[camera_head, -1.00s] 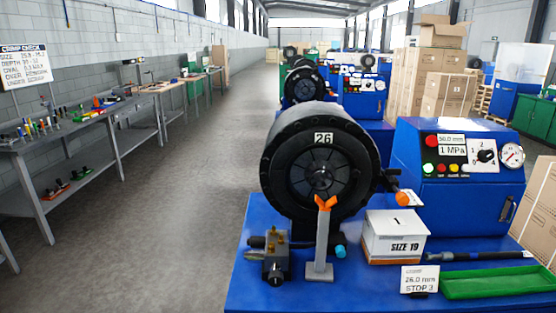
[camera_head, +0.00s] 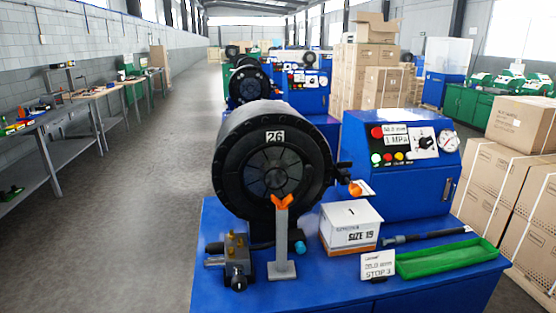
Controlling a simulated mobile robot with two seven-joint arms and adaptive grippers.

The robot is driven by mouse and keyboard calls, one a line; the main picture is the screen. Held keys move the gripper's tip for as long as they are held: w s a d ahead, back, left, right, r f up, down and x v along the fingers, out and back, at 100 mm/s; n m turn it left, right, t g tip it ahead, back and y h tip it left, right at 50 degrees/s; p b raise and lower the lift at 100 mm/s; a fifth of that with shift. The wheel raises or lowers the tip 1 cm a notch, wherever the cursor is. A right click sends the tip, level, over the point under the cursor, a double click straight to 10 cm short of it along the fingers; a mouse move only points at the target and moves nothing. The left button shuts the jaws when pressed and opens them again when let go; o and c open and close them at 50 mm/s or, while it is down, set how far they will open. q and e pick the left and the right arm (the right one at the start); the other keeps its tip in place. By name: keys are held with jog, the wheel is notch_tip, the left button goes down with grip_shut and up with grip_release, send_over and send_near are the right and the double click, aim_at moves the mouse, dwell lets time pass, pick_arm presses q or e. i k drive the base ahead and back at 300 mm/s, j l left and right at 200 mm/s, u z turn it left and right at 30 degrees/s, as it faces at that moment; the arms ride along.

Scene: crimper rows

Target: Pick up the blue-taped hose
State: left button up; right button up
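A dark hose (camera_head: 432,236) lies on the blue bench (camera_head: 215,285), between the white SIZE 19 box and the green tray. Its left end is near the box and its right end is by the tray's far edge. Neither of my grippers is in view.
The black crimper (camera_head: 270,165) marked 26 stands on the bench, with an orange-topped stand (camera_head: 282,240) before it. The SIZE 19 box (camera_head: 350,226), a sign card (camera_head: 377,266) and the green tray (camera_head: 447,258) surround the hose. Cartons (camera_head: 490,180) stand at the right.

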aim_at(401, 239)
jog(key=u, duration=0.15)
jog(key=l+u, duration=0.5)
jog(key=l, duration=0.5)
jog(key=l+u, duration=0.5)
jog(key=l, duration=0.45)
jog(key=k, duration=0.05)
